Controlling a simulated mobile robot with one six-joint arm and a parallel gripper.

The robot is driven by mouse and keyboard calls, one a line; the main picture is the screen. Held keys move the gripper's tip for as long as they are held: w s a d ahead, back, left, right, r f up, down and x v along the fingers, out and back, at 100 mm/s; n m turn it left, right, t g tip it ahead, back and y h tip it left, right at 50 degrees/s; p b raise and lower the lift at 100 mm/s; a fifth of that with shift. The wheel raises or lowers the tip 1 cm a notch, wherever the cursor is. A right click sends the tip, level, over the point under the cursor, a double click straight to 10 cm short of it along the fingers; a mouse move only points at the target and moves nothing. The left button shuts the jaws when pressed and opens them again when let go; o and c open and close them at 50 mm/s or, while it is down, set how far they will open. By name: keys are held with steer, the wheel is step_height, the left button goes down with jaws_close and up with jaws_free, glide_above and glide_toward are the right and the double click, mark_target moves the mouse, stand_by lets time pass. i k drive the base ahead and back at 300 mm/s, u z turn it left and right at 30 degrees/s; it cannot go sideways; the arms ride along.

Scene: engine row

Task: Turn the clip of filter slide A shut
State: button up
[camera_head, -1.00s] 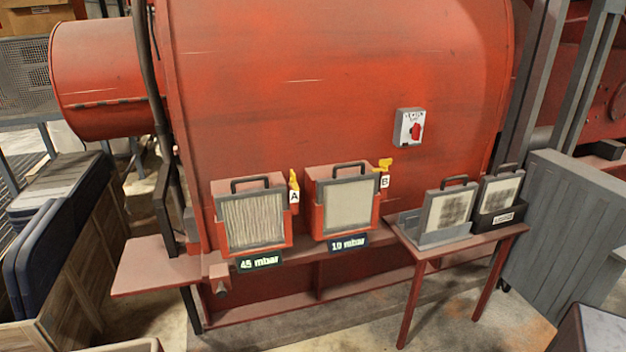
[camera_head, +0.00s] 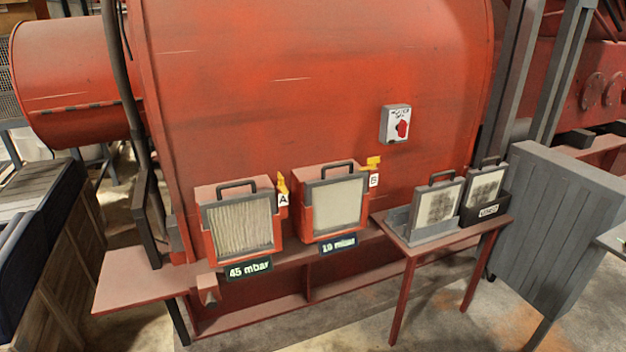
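Filter slide A (camera_head: 240,226) is a grey-framed pleated filter with a black handle, seated in a red housing on the left of the engine's shelf. Its yellow clip (camera_head: 282,184) stands upright at the housing's upper right, above the white label A (camera_head: 283,200). Filter slide B (camera_head: 337,205) sits in a like housing to the right. Its yellow clip (camera_head: 373,160) looks turned sideways across the top, above the label B. My gripper is not in view.
Signs reading 45 mbar (camera_head: 248,269) and 19 mbar (camera_head: 338,245) hang below the slides. A red side table (camera_head: 402,246) holds two framed filters. Floor in front is clear.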

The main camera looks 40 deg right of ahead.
mark_target(283, 189)
steer(key=z, duration=0.8)
steer(key=k, duration=0.95)
steer(key=u, duration=0.05)
steer(key=i, duration=0.8)
steer(key=z, duration=0.05)
